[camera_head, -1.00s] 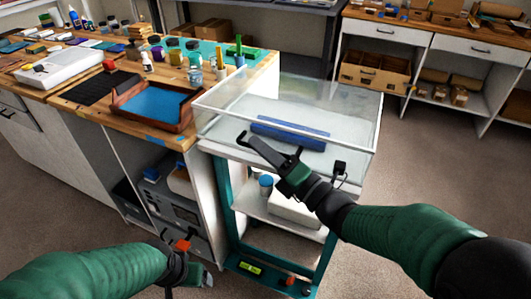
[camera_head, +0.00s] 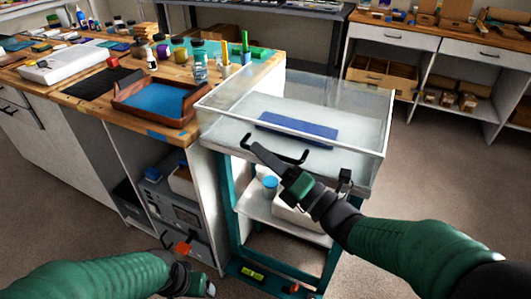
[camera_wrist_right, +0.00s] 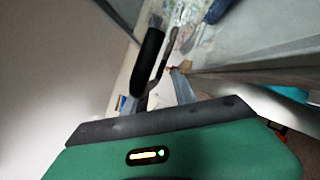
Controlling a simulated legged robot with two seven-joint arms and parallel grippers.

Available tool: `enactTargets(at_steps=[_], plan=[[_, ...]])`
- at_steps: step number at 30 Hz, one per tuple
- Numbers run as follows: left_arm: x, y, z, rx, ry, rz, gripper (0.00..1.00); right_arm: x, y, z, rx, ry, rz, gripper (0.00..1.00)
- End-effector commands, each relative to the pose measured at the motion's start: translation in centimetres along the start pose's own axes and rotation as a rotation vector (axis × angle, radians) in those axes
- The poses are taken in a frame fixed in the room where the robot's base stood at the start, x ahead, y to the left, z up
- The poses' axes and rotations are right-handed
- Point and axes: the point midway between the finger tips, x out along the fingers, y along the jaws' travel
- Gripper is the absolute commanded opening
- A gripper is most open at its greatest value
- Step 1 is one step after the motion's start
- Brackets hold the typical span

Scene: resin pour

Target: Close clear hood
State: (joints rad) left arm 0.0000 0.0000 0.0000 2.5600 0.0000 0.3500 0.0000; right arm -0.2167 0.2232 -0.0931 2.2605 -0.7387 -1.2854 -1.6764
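The clear hood (camera_head: 345,128) is a transparent box on a white-topped cart with a teal frame. A flat blue slab (camera_head: 297,127) shows inside through its walls. A thin black handle (camera_head: 287,160) runs along the hood's front, low down. My right gripper (camera_head: 262,152) is at this handle; contact is unclear. In the right wrist view a rounded black bar (camera_wrist_right: 148,60) lies close to the fingers, but whether they are closed around it is unclear. My left gripper (camera_head: 195,280) is low at the front, away from the hood; its fingers are too small to read.
A wooden workbench (camera_head: 85,110) stands left of the cart, with a brown tray (camera_head: 125,106) holding a blue sheet near its edge. The cart's lower shelf (camera_head: 255,212) holds containers. A shelf unit (camera_head: 425,55) stands at the back right. Floor is open on the right.

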Motion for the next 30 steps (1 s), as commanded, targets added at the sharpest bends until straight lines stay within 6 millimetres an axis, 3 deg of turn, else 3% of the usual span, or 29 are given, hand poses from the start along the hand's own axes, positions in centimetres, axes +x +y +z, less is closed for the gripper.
enactTargets(at_steps=[7, 11, 21, 24, 30], plan=[[-0.1, 0.0, 0.0, 0.000, 0.000, 0.000, 0.78, -0.1, 0.3, 0.3, -0.003, -0.005, 0.005, 0.32], [-0.3, 0.0, -0.1, 0.000, 0.000, 0.000, 0.78, -1.6, 0.3, 0.4, -0.004, -0.006, 0.003, 0.32], [-1.2, 0.0, -0.3, 0.000, 0.000, 0.000, 0.78, -11.2, 0.1, 0.3, -0.001, -0.010, -0.002, 0.32], [2.7, 0.0, 0.6, 0.000, 0.000, 0.000, 0.78, -13.1, -0.9, -0.4, -0.011, -0.008, 0.010, 0.32], [5.8, 0.0, 1.4, 0.000, -0.001, 0.000, 0.78, -15.9, -0.7, -0.2, -0.007, -0.006, 0.006, 0.32]])
